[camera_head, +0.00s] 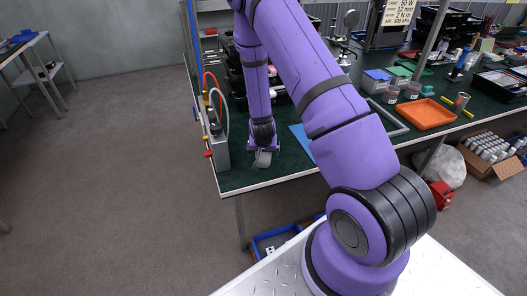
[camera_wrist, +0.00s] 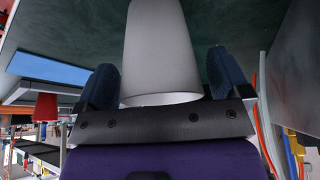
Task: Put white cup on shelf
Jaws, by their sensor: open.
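The white cup (camera_wrist: 157,50) fills the middle of the wrist view, a plain tapered cup with its wider end toward my gripper's palm. My gripper (camera_wrist: 160,72) is open, with one blue finger on each side of the cup and a visible gap on both sides. In the head view my gripper (camera_head: 264,150) is low over the front left part of the green table (camera_head: 255,176). The cup is hard to make out there. Behind the table is a shelf board (camera_head: 213,5), partly cut off; I cannot tell whether it is the task's shelf.
A grey device with hoses (camera_head: 217,150) stands just left of my gripper. A blue flat piece (camera_head: 301,138) lies to its right. Farther right are an orange tray (camera_head: 425,114), small boxes and jars. A separate shelving table (camera_head: 35,62) stands far left across open floor.

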